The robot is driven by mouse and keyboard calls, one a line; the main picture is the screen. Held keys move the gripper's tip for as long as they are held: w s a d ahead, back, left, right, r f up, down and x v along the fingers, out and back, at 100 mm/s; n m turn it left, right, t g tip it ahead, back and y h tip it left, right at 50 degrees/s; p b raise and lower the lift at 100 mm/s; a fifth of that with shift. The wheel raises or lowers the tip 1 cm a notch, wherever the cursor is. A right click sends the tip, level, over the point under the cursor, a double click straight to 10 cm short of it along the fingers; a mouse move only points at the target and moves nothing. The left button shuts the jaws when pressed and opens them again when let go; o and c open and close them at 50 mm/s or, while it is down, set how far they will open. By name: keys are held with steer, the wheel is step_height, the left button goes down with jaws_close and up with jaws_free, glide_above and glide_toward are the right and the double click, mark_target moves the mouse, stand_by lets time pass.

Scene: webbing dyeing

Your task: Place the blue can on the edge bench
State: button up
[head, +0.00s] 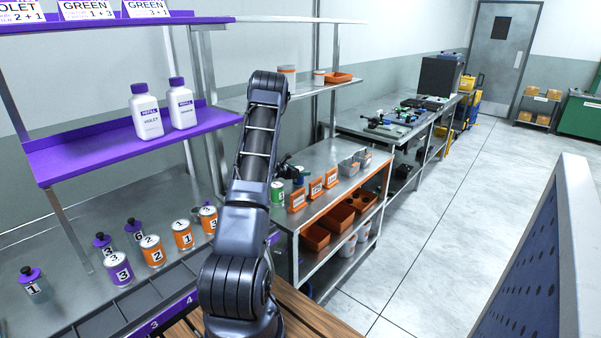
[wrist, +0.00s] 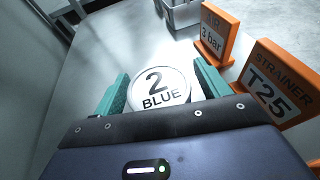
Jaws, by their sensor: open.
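The blue can's round white lid, marked "2 BLUE" (wrist: 158,90), faces up in the wrist view, between the teal fingers of my gripper (wrist: 162,86). The jaws are open with a finger on either side of the lid. The can's body and base are hidden below the lid, so contact with the bench cannot be seen directly. The steel bench top (wrist: 110,48) lies around and beneath it. In the head view my gripper (head: 290,172) is low over the steel bench (head: 330,154), mostly behind my arm, and the can there is hard to make out.
Grey bins (head: 349,167) sit farther along. Orange-banded cans (head: 152,251) stand on the left bench.

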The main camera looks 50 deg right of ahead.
steer(key=v, duration=0.3)
steer(key=shift+w, duration=0.2)
step_height(320, 180, up, 7)
steer(key=shift+s+d+f, duration=0.1)
steer(key=shift+s, duration=0.05)
stand_by(0.4)
